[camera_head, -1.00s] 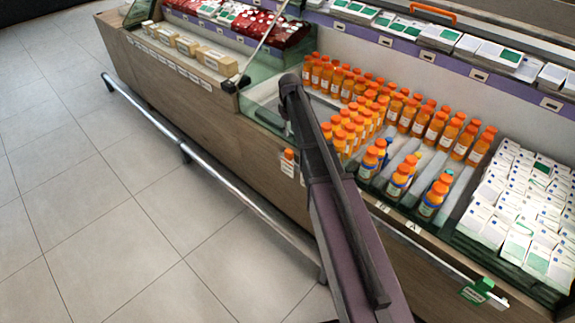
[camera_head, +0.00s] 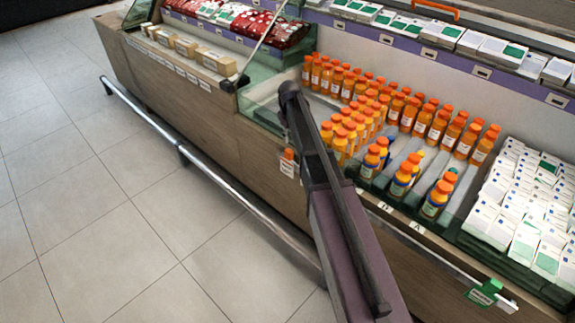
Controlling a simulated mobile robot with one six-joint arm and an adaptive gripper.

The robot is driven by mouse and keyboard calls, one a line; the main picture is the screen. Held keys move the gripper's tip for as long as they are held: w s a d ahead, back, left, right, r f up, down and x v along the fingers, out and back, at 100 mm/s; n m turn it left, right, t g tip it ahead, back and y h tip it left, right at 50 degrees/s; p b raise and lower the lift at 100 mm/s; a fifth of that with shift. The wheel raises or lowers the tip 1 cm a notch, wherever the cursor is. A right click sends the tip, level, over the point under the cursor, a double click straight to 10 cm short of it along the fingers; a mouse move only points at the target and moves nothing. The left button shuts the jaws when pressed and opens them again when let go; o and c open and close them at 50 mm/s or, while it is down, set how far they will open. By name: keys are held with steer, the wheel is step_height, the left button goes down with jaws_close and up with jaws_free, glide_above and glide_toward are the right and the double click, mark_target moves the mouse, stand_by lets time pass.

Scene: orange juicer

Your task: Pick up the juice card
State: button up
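A small card (camera_head: 287,168), white with an orange top, shows on the wooden front of the counter, just left of my arm. I take it for the juice card; its print is too small to read. My dark purple arm reaches up from the bottom of the view, and its upper end overlaps the juice bottles and the counter edge right beside the card. My gripper's fingers cannot be made out.
Several orange juice bottles (camera_head: 352,130) stand in the display. White cartons (camera_head: 530,205) fill the right. A green tag (camera_head: 484,292) hangs on the front edge at lower right. A metal rail (camera_head: 240,203) runs along the counter's base. The tiled floor (camera_head: 90,220) at left is clear.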

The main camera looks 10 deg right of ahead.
mark_target(289, 151)
steer(key=shift+f+b, duration=2.1)
steer(key=shift+f, duration=0.3)
steer(key=shift+w+f+b, duration=0.15)
steer(key=shift+f+b, duration=2.45)
jaws_close()
